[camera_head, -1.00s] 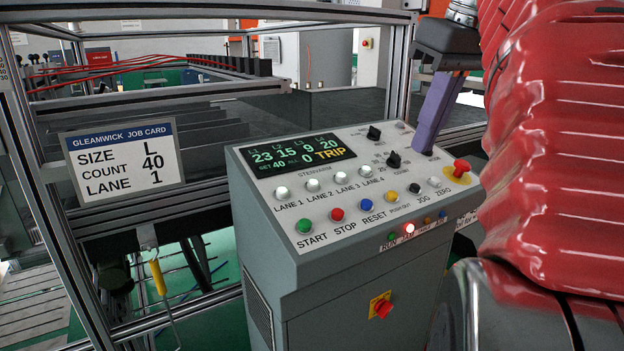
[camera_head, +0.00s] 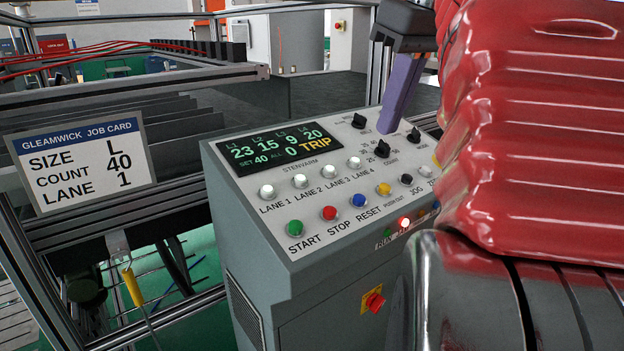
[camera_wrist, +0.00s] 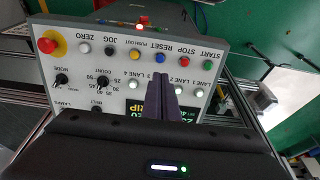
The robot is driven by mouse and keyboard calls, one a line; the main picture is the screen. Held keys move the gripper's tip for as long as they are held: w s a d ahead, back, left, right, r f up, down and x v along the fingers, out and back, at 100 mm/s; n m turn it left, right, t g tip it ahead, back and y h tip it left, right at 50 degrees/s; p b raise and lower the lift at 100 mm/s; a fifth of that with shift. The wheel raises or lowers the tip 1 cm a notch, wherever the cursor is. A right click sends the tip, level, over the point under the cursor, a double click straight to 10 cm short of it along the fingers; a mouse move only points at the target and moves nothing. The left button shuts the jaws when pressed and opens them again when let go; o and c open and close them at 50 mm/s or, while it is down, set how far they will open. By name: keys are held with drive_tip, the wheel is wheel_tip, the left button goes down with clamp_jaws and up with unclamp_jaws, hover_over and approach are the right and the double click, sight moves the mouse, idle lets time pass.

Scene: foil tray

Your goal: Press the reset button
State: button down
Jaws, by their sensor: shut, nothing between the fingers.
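The reset button is a blue button (camera_head: 359,200) on the grey console's sloping panel, between the red STOP button (camera_head: 329,213) and a yellow button (camera_head: 384,189). In the upside-down wrist view the blue button (camera_wrist: 160,58) lies just beyond the fingertips. My gripper (camera_head: 389,130) has purple fingers that are shut and empty. In the head view they point down over the panel's back right, near the dark knobs. In the wrist view the fingers (camera_wrist: 172,76) cover part of the lane buttons and display. No contact with the blue button shows.
The display (camera_head: 265,150) reads TRIP in yellow. A red lamp (camera_head: 404,222) glows on the console's front edge. A green START button (camera_head: 295,228) is left of STOP. A red emergency stop (camera_wrist: 48,43) shows in the wrist view. A job card (camera_head: 82,165) hangs at the left.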

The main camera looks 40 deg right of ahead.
sight(361, 198)
drive_tip(key=x, duration=1.3)
drive_tip(key=shift+f, duration=0.35)
drive_tip(key=shift+x, duration=1.05)
drive_tip(key=shift+s, duration=0.1)
drive_tip(key=shift+d+r, duration=0.1)
drive_tip(key=shift+r, duration=0.3)
drive_tip(key=v, duration=1.4)
drive_tip(key=shift+r, duration=0.3)
